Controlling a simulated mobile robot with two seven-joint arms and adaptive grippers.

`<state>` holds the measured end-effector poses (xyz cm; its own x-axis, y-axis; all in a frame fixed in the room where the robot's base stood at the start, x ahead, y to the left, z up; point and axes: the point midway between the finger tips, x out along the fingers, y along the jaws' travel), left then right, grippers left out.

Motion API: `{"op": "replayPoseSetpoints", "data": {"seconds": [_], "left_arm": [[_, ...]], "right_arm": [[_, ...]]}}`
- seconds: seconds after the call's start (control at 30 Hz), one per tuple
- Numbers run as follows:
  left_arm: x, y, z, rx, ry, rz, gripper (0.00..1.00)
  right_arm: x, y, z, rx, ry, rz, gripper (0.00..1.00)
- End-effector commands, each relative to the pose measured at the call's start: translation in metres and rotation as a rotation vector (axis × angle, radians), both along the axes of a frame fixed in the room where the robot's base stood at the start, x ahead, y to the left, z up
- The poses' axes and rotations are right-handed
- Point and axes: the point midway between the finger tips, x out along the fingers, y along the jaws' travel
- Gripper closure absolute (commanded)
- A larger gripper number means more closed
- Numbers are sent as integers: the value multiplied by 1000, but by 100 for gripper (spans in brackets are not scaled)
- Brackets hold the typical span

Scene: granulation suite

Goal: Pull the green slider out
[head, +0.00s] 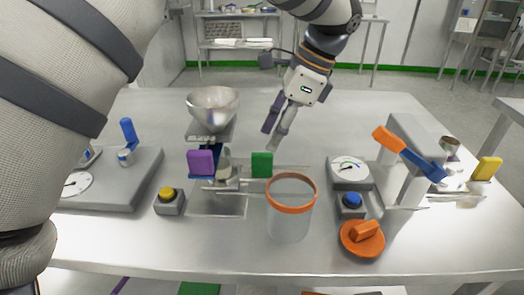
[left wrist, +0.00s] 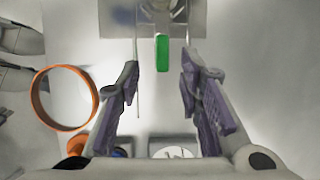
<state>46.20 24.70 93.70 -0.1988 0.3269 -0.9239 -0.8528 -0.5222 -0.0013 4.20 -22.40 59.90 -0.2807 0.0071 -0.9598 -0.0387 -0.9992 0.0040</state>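The green slider (head: 262,164) shows as an upright green tab at the right side of the metal feeder assembly under the steel funnel (head: 213,108). My left gripper (head: 277,128) is above and behind the tab in the head view, with its fingers pointing down. In the left wrist view the gripper (left wrist: 160,78) is open and empty. The green tab (left wrist: 162,52) lies in line with the gap between the fingers, beyond the tips, with no contact visible. A purple tab (head: 201,162) is on the left side of the same assembly. My right gripper is not in view.
A clear beaker with an orange rim (head: 290,180) stands just right and in front of the green slider. A yellow button box (head: 168,201), a blue button box (head: 352,203), a round dial (head: 349,169) and an orange knob (head: 362,238) surround it. The table behind is clear.

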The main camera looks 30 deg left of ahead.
Motion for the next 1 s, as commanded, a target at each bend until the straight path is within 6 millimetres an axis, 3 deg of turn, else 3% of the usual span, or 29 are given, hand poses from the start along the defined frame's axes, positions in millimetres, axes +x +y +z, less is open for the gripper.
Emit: {"op": "replayPoseSetpoints", "data": {"seconds": [0.1,0.3,0.63,0.8,1.0], "left_arm": [[-7,10,-26,-1,-1,0,67],[-13,21,-58,0,-1,0,67],[-14,24,-65,0,-2,0,67],[-14,23,-65,0,-2,0,100],[-14,23,-65,0,-2,0,100]], "right_arm": [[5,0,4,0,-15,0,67],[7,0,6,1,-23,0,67],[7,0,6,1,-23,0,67],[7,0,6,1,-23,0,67],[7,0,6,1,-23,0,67]]}}
